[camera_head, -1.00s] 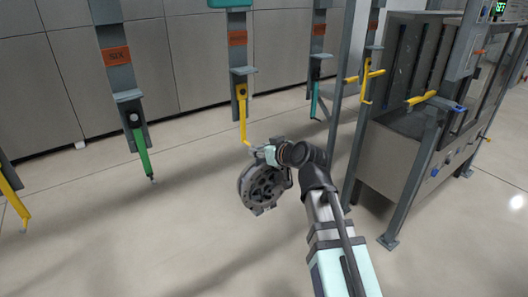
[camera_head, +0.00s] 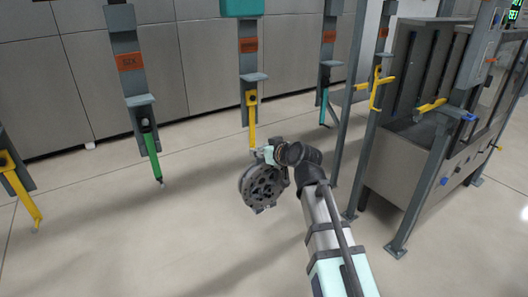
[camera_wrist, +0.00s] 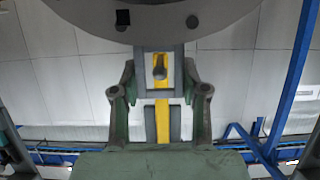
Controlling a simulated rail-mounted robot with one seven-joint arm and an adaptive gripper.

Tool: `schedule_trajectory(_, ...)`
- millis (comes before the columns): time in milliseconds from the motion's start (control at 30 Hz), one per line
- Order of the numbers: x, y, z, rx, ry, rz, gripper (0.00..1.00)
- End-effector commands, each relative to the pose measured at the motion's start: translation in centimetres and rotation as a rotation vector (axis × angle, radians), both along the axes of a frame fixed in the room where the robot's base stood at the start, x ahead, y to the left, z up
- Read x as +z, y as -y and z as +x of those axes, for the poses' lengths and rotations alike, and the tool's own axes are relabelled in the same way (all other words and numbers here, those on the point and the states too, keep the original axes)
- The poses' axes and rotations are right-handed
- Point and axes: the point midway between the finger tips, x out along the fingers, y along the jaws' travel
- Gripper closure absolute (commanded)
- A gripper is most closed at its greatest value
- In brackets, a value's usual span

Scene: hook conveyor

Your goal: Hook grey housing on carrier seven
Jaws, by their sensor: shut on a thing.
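The grey housing (camera_head: 263,186) is a round, spoked disc, held in the air by my gripper (camera_head: 268,156). In the wrist view, my gripper's two fingers (camera_wrist: 160,90) are shut on it, and its curved grey edge (camera_wrist: 220,22) fills the top. The middle carrier (camera_head: 249,60) has an orange label too blurred to read surely. Its yellow hook (camera_head: 252,115) hangs down just above the gripper and housing. The hook's yellow strip (camera_wrist: 161,120) shows between the fingers in the wrist view. I cannot tell whether hook and housing touch.
The carrier marked six (camera_head: 130,62) with a green hook (camera_head: 153,158) hangs to the left. Another yellow hook (camera_head: 22,192) is at far left. A teal hook (camera_head: 325,105) hangs to the right. A grey framed machine (camera_head: 405,160) stands at right.

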Motion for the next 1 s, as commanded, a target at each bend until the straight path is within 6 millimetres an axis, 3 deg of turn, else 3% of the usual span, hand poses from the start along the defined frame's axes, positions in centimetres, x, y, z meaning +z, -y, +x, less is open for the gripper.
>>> schedule_trajectory(433, 0.2, -1.3, 1.9, -0.001, 0.003, 0.003, 1.0)
schedule_trajectory(600, -0.6, -1.7, 2.4, -0.001, 0.003, 0.002, 1.0)
schedule_trajectory(1000, -1.2, -2.0, 2.8, -0.001, 0.003, 0.002, 1.0)
